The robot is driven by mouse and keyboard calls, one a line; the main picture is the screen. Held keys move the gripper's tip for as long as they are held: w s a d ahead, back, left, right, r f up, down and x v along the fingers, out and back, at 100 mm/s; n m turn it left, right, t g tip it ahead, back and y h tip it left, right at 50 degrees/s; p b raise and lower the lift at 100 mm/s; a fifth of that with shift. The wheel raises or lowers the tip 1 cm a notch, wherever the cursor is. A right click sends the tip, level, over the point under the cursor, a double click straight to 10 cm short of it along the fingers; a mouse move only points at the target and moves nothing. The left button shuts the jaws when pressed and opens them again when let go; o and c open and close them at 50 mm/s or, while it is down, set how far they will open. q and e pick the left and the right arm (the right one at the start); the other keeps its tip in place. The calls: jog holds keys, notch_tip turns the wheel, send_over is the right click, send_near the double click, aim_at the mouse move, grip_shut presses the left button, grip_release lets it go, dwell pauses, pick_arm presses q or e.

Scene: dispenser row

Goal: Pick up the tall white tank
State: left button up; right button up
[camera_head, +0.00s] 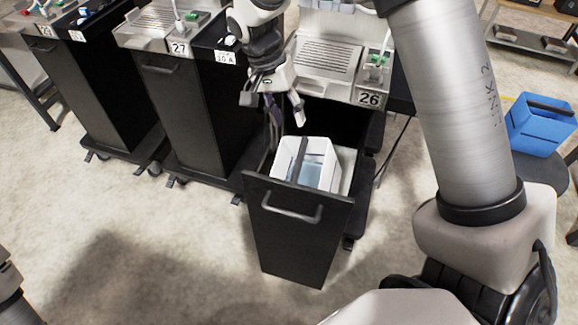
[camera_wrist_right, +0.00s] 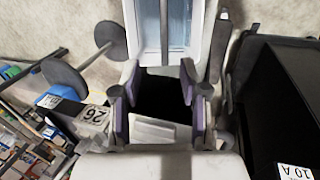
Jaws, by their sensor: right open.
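The tall white tank (camera_head: 318,172) stands in the pulled-out black drawer (camera_head: 297,240) under the station marked 26. It is open at the top with a pale blue inside, and a dark bar crosses its top. My right gripper (camera_head: 285,122) is open and empty, above and behind the tank near the station's front. In the right wrist view the tank (camera_wrist_right: 198,32) shows at the top, just beyond the spread fingers (camera_wrist_right: 158,98), with no contact visible. The tank's lower part is hidden by the drawer. My left gripper is not in view.
The station 26 top (camera_head: 325,62) rises right behind the drawer. Station 27 (camera_head: 175,95) and another unit stand to the left with closed fronts. A blue bin (camera_head: 540,128) sits on a round dark stand at the right. The floor in front is clear.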

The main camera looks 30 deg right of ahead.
jog(key=b, duration=0.5)
send_over(299, 157)
jog(key=w+a, duration=0.2)
notch_tip(299, 157, down, 6)
jog(key=x, duration=0.6)
jog(key=shift+s+d+f, duration=0.25)
jog(key=shift+s+d, duration=0.05)
jog(key=shift+d, duration=0.1)
jog(key=shift+d+f, duration=0.1)
jog(key=shift+f, duration=0.15)
jog(key=shift+r, duration=0.1)
grip_shut()
